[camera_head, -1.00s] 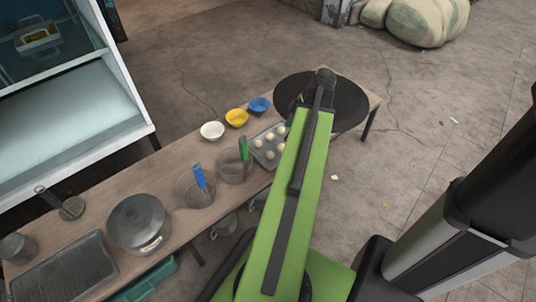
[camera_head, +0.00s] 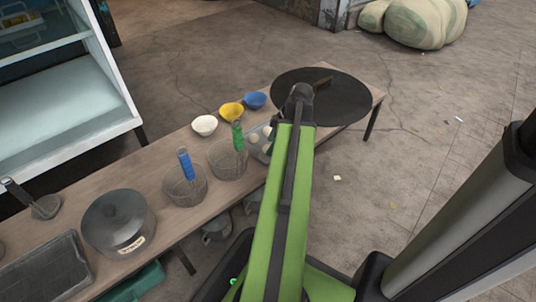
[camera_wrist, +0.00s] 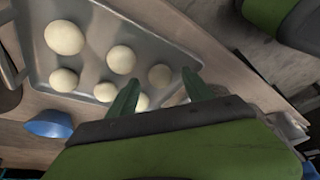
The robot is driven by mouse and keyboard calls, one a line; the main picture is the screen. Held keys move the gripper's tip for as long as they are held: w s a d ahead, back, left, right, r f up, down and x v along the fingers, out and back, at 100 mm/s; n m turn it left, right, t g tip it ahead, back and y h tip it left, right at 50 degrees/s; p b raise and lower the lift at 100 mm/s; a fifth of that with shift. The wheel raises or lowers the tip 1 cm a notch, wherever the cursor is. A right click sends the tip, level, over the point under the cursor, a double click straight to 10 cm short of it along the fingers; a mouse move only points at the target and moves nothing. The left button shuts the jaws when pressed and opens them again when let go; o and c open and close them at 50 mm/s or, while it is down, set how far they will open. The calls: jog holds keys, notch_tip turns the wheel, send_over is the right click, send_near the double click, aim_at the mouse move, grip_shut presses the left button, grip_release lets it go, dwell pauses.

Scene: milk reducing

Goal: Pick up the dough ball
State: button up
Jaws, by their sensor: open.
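In the wrist view a grey metal tray (camera_wrist: 92,15) holds several pale round dough balls, among them one at the upper left (camera_wrist: 64,37) and one in the middle (camera_wrist: 121,59). My gripper (camera_wrist: 160,77) is open, with its two dark green fingers over the tray. A dough ball (camera_wrist: 160,75) shows between the fingertips in the picture; I cannot tell how far above it they are. Another ball (camera_wrist: 142,103) is partly hidden by the left finger. In the head view the tray (camera_head: 257,155) is mostly hidden behind my green arm.

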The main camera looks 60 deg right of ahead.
jog(key=shift+b+x, duration=0.4)
jog(key=shift+x, duration=0.75)
jog(key=shift+s+r, duration=0.1)
jog(key=c, duration=1)
